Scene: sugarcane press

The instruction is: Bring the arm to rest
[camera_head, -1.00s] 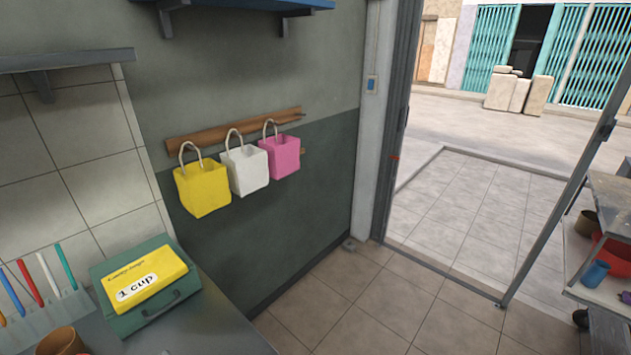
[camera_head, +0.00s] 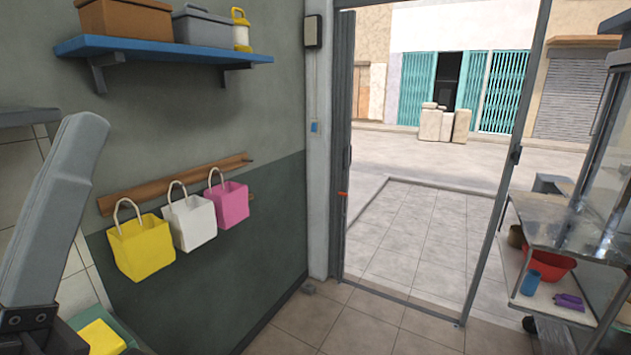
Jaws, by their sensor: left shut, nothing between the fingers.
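My left gripper (camera_head: 82,130) rises at the left edge in the head view, its grey fingers pointing up and slightly right. It is shut and empty, in front of the tiled wall and left of the hanging bags. The dark part below the fingers is cut off by the picture edge. My right gripper is not in view.
Yellow (camera_head: 142,250), white (camera_head: 193,224) and pink (camera_head: 229,206) bags hang from a wooden rail (camera_head: 160,188). A blue shelf (camera_head: 165,48) holds boxes and a lantern. A yellow-topped green box (camera_head: 102,338) is partly hidden. The doorway is open; a metal cart (camera_head: 550,235) stands right.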

